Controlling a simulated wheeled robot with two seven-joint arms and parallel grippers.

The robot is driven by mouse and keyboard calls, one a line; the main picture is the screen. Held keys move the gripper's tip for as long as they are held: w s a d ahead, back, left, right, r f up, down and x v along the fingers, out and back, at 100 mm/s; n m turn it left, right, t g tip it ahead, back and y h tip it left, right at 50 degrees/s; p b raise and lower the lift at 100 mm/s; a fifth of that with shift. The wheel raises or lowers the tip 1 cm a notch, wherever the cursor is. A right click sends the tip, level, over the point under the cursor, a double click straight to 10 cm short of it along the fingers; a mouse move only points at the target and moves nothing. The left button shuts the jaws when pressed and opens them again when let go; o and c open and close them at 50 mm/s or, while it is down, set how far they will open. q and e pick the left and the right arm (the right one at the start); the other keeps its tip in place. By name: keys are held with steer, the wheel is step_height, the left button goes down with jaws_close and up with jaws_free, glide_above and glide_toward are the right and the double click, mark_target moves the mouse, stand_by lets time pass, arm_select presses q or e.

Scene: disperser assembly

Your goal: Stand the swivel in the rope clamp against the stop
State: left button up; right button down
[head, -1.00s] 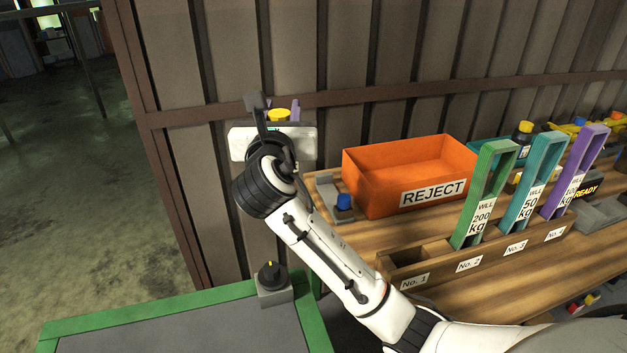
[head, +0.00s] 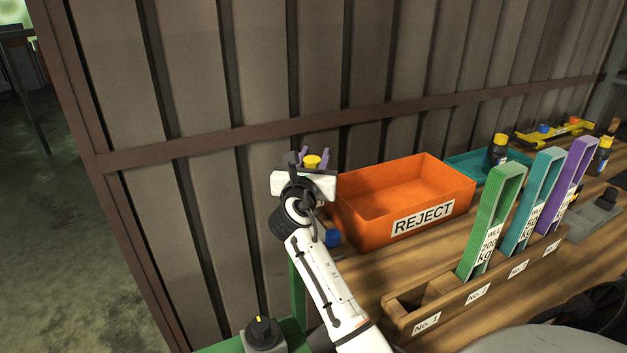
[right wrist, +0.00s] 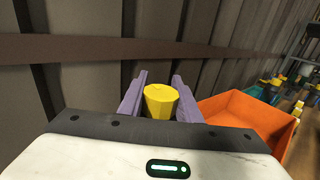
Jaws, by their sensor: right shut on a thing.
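My right gripper (head: 313,157), with purple fingers, is shut on a yellow-topped piece (head: 312,162), probably the swivel. In the right wrist view the yellow top (right wrist: 161,100) stands between the two fingers (right wrist: 159,84); its lower part is hidden behind the gripper body. The gripper is left of the orange reject bin in the picture, in front of the wall. A grey fixture (head: 598,222) with a dark knob sits at the right of the bench; I cannot tell whether it is the rope clamp. My left gripper is not in view.
The orange REJECT bin (head: 422,218) stands beside my right forearm. A blue-topped piece (head: 333,238) is close to my wrist. A wooden rack (head: 450,308) holds green, teal and purple frames. A black knob (head: 262,330) is on the green-edged table.

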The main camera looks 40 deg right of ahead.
step_height(320, 180, down, 4)
steer(key=shift+f+b, duration=0.2)
steer(key=shift+b, duration=0.25)
steer(key=c, duration=1.3)
jaws_free()
steer(key=shift+f, duration=0.1)
steer(key=shift+a, duration=0.1)
steer(key=v, duration=0.7)
steer(key=shift+a, duration=0.15)
steer(key=shift+s, duration=0.15)
